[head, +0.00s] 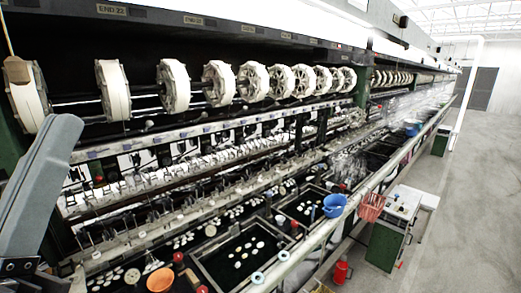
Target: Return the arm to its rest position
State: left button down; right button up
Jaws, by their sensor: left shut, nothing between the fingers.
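My left arm comes in at the left edge as a large grey, tilted link. My left gripper (74,281) is low in the bottom left corner, partly cut off by the frame. It is shut with nothing held, close to the near end of the reeling machine. My right gripper is not in view.
Dark basins (238,254) with white cocoons run along the machine. White reels (173,84) hang above them. An orange bowl (160,280) sits at the near basin. A blue bucket (334,205) and red basket (371,207) are on the rail. The floor at right (465,220) is clear.

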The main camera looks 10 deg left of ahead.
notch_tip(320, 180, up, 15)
jog(key=p, duration=1.4)
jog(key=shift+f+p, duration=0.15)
jog(key=shift+p, duration=0.25)
